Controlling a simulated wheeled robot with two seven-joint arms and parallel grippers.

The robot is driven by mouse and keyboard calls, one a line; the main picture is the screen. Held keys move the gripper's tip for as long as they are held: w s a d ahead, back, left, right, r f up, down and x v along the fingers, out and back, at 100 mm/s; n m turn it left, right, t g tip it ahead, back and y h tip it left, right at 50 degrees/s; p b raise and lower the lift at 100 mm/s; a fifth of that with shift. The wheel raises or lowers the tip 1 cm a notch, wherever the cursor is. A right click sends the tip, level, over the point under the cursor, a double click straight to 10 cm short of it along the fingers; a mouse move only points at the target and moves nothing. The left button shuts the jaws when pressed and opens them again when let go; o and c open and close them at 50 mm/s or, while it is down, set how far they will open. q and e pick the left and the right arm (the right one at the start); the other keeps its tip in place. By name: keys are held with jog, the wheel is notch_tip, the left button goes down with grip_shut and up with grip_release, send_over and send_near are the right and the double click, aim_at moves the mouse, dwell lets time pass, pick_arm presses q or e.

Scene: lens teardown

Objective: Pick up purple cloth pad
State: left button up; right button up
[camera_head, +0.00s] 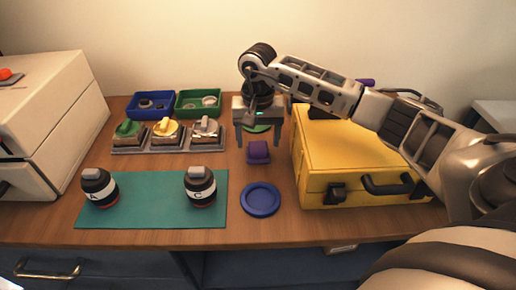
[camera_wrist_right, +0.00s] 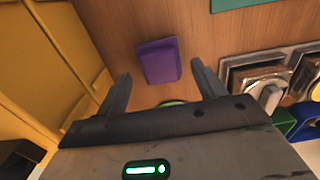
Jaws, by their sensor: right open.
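The purple cloth pad (camera_head: 258,152) lies on the wooden table between the green mat and the yellow case. It also shows in the right wrist view (camera_wrist_right: 158,61), just beyond the fingertips. My right gripper (camera_head: 258,143) is open above the table, behind the pad in the head view, with its fingers pointing down. In the right wrist view the open fingers (camera_wrist_right: 161,68) are spread to either side of the pad's near end, with nothing between them held. A green round thing partly shows beneath the gripper. My left gripper is not in view.
A yellow case (camera_head: 345,150) stands close on the right. A blue round dish (camera_head: 261,199) lies in front of the pad. A green mat (camera_head: 150,213) with two dark lenses is at left. Three stands (camera_head: 167,145) and blue and green bins (camera_head: 198,104) are behind it.

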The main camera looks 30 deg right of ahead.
jog(key=shift+f, duration=1.15)
jog(key=c, duration=0.9)
jog(key=shift+r, duration=0.1)
